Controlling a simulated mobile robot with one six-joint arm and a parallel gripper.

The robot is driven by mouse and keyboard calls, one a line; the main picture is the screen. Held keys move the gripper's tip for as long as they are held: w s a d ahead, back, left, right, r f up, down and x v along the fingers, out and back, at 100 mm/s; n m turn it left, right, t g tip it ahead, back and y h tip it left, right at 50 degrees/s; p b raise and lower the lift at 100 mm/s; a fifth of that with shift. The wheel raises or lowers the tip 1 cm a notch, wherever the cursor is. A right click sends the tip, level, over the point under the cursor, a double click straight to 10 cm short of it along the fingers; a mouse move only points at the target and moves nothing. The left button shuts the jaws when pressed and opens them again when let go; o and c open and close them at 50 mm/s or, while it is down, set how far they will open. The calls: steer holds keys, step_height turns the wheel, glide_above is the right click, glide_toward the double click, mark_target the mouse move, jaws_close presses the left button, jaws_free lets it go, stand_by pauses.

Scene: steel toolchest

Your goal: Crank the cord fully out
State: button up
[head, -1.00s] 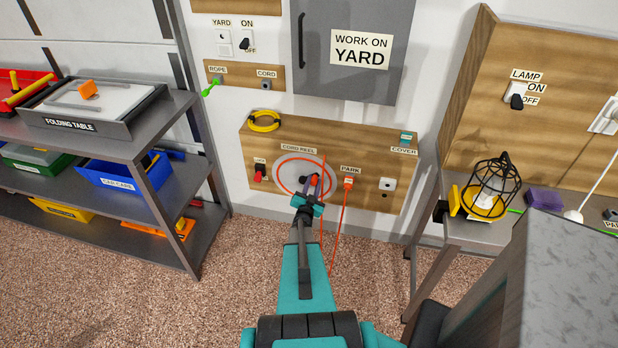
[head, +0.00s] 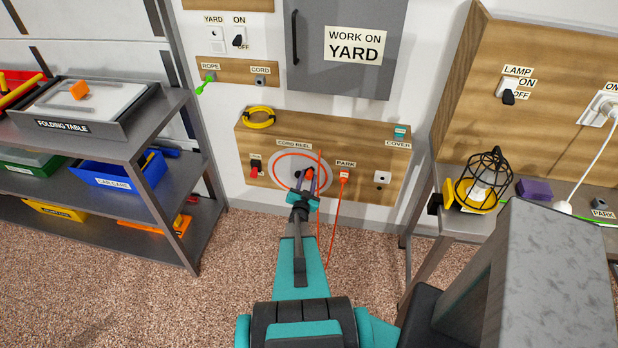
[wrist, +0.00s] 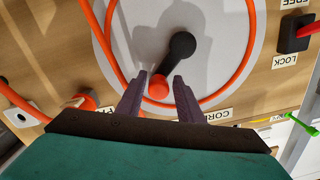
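The cord reel (head: 276,171) is a pale disc on the low wooden wall panel, with orange cord (head: 281,154) looped around its face. In the wrist view its black crank (wrist: 180,48) ends in an orange-red knob (wrist: 157,87). My gripper (wrist: 160,76) has its two purple fingers apart, one on each side of the knob. A gap shows between the knob and the right finger. In the head view my gripper (head: 306,182) is at the reel's lower right. The cord's orange plug (head: 344,175) sits at PARK, with cord hanging below.
A red lever (wrist: 298,35) stands between the FREE and LOCK labels beside the reel. A yellow coil (head: 259,117) lies on the panel's top. A shelf (head: 165,205) stands left and a bench with a caged lamp (head: 484,181) right. Carpet is open between.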

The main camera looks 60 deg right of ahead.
steer(key=shift+o, duration=0.6)
steer(key=shift+d+r, duration=0.15)
steer(key=shift+s, duration=0.1)
steer(key=shift+s+a+r, duration=0.1)
steer(key=shift+s+a, duration=0.05)
steer(key=shift+a, duration=0.25)
steer(key=v, duration=1.3)
